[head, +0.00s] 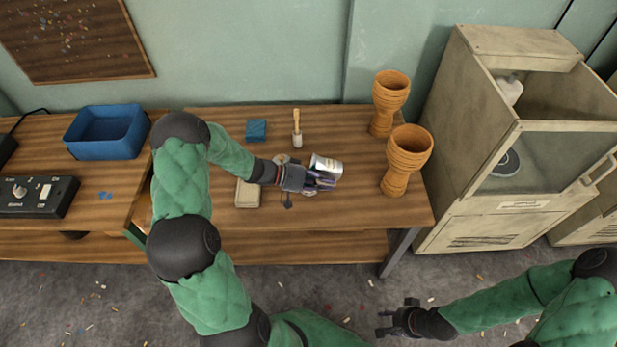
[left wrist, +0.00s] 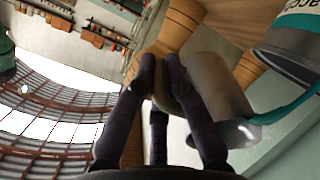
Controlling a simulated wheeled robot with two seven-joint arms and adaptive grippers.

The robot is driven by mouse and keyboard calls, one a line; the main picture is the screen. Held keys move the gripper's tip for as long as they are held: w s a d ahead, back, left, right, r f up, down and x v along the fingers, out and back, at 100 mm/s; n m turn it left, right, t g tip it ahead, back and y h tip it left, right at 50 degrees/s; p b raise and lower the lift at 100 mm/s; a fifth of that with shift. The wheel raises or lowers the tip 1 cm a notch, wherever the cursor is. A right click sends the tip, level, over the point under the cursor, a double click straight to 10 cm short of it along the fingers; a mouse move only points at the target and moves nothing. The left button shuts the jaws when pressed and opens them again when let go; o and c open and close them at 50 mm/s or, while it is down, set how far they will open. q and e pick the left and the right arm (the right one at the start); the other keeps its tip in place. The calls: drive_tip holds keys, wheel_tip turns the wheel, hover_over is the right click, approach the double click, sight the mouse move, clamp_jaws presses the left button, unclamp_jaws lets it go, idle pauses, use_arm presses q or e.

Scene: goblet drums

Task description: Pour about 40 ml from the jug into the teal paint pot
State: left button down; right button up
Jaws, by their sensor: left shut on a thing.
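My left gripper (head: 320,181) reaches over the middle table, its dark fingers shut. In the left wrist view its fingers (left wrist: 160,62) close on a narrow beige part, seemingly the jug's handle, beside the jug's grey-beige body (left wrist: 215,85). A metal tin with a teal label, seemingly the teal paint pot (left wrist: 295,45), is close by at upper right. A curved teal strip (left wrist: 290,107) runs near its rim; I cannot tell whether it is liquid. In the head view a silver can with a pale label (head: 327,167) shows at the fingers, looking tilted. My right gripper (head: 397,318) is empty and looks open.
Two orange-brown goblet drums (head: 390,100) (head: 407,160) stand at the table's right end. A brush (head: 297,130), a teal block (head: 256,130) and a beige pad (head: 247,193) lie nearby. A blue bin (head: 107,138) stands left; a beige cabinet (head: 520,140) stands right.

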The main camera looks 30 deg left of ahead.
use_arm(q)
drive_tip(key=shift+a+f+b, duration=0.1)
drive_tip(key=shift+f+b, duration=0.05)
drive_tip(key=shift+b, duration=0.6)
use_arm(e)
drive_tip(key=shift+s+f, duration=0.25)
drive_tip(key=shift+f, duration=0.5)
use_arm(q)
drive_tip(key=shift+h+b, duration=0.3)
use_arm(e)
drive_tip(key=shift+s+f, duration=0.1)
drive_tip(key=shift+f, duration=0.2)
use_arm(q)
drive_tip(key=shift+b, duration=0.3)
use_arm(e)
drive_tip(key=shift+s+f, duration=0.15)
drive_tip(key=shift+f, duration=0.15)
use_arm(q)
drive_tip(key=shift+f+t+b, duration=0.15)
drive_tip(key=shift+t+b, duration=0.15)
drive_tip(key=shift+b, duration=0.05)
use_arm(e)
drive_tip(key=shift+s+a+f, duration=0.1)
drive_tip(key=shift+f, duration=0.25)
